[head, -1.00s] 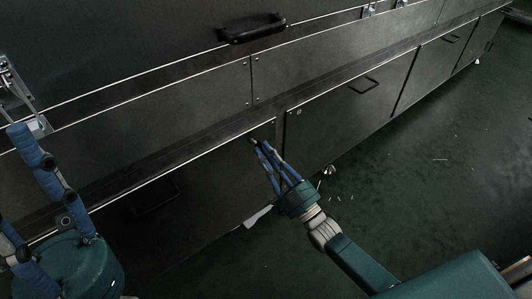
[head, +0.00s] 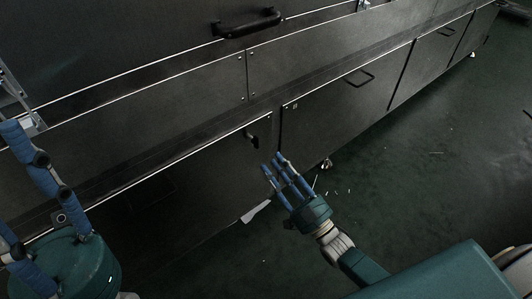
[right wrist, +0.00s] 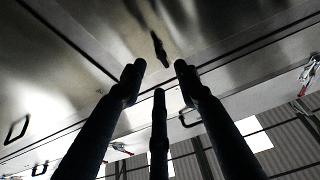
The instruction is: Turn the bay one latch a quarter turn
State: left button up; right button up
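The bay one latch (head: 252,142) is a small dark handle near the upper right corner of a low dark door panel (head: 190,172). It also shows in the right wrist view (right wrist: 160,47), beyond the fingertips, as a short slim bar set slightly aslant. My right gripper (head: 275,164) is open and empty, below and right of the latch and apart from it. In the right wrist view its dark fingers (right wrist: 158,85) stand spread with nothing between them. My left gripper (head: 24,185) is at the left edge, fingers spread and empty, partly cut off.
A black bar handle (head: 248,23) sits on the upper panel. A ledge with a bright edge runs above the low doors. Further doors with handles (head: 360,78) stretch to the right. The dark green floor (head: 420,180) is open, with small pale scraps.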

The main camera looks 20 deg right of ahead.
jog(key=v, duration=0.5)
jog(key=shift+s+d+f, duration=0.1)
jog(key=shift+s, duration=0.05)
dwell(0.3)
